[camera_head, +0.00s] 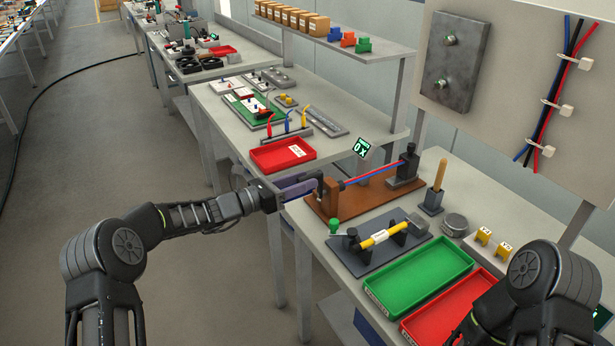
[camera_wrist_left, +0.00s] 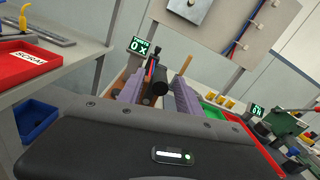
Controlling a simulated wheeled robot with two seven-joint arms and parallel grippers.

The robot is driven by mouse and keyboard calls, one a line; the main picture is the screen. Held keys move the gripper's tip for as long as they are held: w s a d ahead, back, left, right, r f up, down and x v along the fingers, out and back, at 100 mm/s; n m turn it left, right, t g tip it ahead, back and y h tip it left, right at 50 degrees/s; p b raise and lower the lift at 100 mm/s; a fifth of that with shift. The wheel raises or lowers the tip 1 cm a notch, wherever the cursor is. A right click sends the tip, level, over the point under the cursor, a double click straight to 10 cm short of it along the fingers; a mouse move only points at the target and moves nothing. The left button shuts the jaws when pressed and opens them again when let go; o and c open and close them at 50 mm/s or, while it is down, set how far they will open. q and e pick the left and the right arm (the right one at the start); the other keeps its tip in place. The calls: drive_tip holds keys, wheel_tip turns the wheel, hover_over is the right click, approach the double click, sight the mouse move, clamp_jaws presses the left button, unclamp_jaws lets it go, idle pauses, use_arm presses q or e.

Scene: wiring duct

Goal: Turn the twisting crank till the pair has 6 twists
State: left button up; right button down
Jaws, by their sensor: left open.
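The twisting jig has a brown block and base (camera_head: 370,193) with a red and blue wire pair (camera_head: 375,172) stretched to a black post (camera_head: 407,166). The wires look straight. The dark crank (camera_head: 320,184) is on the block's left side. A small display (camera_head: 362,147) reads 0 X; it also shows in the wrist view (camera_wrist_left: 139,47). My left gripper (camera_head: 306,186) is at the crank. In the wrist view its purple fingers (camera_wrist_left: 160,78) are apart, with the black crank knob (camera_wrist_left: 160,88) between them; contact cannot be told. My right gripper is out of view.
A fixture with a yellow cylinder (camera_head: 381,238) stands in front of the jig. A green tray (camera_head: 420,276) and a red tray (camera_head: 450,310) lie nearer. A red scrap tray (camera_head: 283,155) sits on the neighbouring bench.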

use_arm(q)
drive_tip(key=shift+x, duration=0.95)
drive_tip(key=shift+c, duration=0.4)
clamp_jaws()
idle(0.3)
